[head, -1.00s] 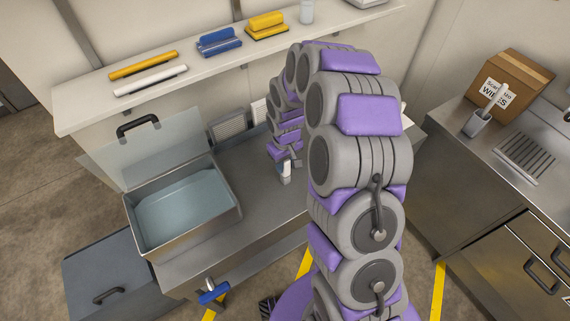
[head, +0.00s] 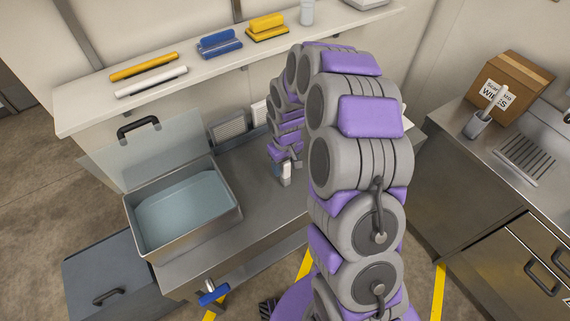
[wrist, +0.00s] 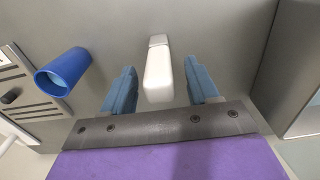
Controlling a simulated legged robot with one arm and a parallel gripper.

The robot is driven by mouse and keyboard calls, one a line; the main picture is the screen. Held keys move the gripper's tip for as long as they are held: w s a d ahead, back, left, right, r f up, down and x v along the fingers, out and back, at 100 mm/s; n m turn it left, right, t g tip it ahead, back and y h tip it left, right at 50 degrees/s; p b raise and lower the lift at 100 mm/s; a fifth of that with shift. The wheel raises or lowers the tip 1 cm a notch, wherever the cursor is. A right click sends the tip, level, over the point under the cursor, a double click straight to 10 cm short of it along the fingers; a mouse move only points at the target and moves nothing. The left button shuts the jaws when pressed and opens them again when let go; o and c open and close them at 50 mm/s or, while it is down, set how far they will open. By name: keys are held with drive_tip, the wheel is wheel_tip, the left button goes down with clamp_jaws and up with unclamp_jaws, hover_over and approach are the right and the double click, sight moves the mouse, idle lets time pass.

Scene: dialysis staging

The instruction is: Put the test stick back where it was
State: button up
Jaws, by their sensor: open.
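A white, rounded, blocky stick (wrist: 158,75), which looks like the test stick, shows between the two blue fingers of my gripper (wrist: 160,70) in the wrist view. There is a visible gap on each side of it, and the fingers are open. In the head view the pale stick (head: 286,174) stands at my gripper (head: 284,164), over the steel bench (head: 262,205). I cannot tell whether its base touches the bench. A blue cup (wrist: 62,72) lies to the left in the wrist view. My arm hides part of the bench in the head view.
An open steel basin (head: 185,207) with bluish liquid and a clear raised lid (head: 150,150) is left on the bench. A shelf (head: 80,112) above holds rolls and brushes. The right counter holds a grey cup (head: 477,124) with a white item and a cardboard box (head: 515,82).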

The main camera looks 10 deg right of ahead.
wheel_tip(320, 180, up, 11)
drive_tip(key=shift+r+p, duration=0.2)
drive_tip(key=shift+p, duration=1)
drive_tip(key=s+r+m, duration=0.1)
drive_tip(key=s+r, duration=0.5)
drive_tip(key=s, duration=0.3)
drive_tip(key=s+r, duration=0.6)
drive_tip(key=s, duration=0.3)
drive_tip(key=s+r+m+g, duration=0.1)
drive_tip(key=s+m, duration=0.1)
drive_tip(key=s, duration=1.4)
drive_tip(key=shift+s+r+m+g, duration=0.25)
drive_tip(key=shift+r+m+g, duration=0.05)
drive_tip(key=shift+r+g, duration=0.1)
